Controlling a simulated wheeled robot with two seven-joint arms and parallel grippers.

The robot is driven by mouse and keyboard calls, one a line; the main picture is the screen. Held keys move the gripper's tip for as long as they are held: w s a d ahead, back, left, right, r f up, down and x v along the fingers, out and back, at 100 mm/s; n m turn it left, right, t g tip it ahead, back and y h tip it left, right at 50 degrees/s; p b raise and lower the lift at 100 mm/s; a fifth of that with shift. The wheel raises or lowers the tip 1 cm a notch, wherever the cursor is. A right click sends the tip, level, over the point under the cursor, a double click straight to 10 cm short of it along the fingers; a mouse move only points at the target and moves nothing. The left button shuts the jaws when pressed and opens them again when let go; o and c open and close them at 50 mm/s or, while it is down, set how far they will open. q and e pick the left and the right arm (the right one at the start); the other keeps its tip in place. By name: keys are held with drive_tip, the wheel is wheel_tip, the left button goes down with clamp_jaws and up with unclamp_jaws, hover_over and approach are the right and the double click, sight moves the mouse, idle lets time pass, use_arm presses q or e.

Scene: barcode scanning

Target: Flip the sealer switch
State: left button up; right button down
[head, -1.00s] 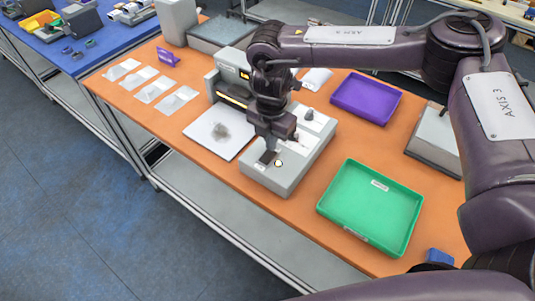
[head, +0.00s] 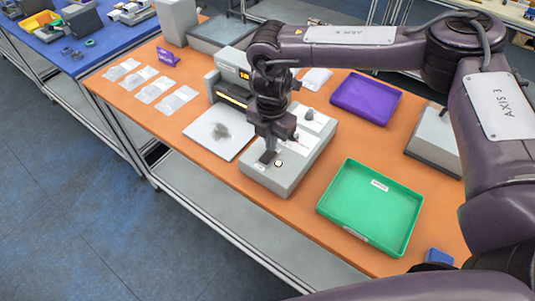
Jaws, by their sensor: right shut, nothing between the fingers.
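The sealer (head: 232,76) is a grey machine with a lit yellow strip and a small orange display, at the middle of the orange table. In front of it is a low grey box (head: 283,179) with a round pale button and a dark part on its near top. My right gripper (head: 268,158) points down at the near end of this box, just left of the round button. Its fingers are shut with nothing between them. I cannot tell whether the fingertips touch the box, and they hide part of its top. My left gripper is not in view.
A white plate (head: 208,143) with a grey item lies left of the box. A green tray (head: 370,212) is to the right and a purple tray (head: 366,98) behind it. Several clear bags (head: 160,89) lie at the table's left. A blue block (head: 439,257) is near the front right.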

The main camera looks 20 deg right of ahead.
drive_tip(key=shift+f+b, duration=0.55)
drive_tip(key=shift+f, duration=0.35)
idle(0.3)
drive_tip(key=shift+r, duration=0.1)
drive_tip(key=shift+r+p, duration=2.85)
drive_tip(key=shift+r, duration=0.6)
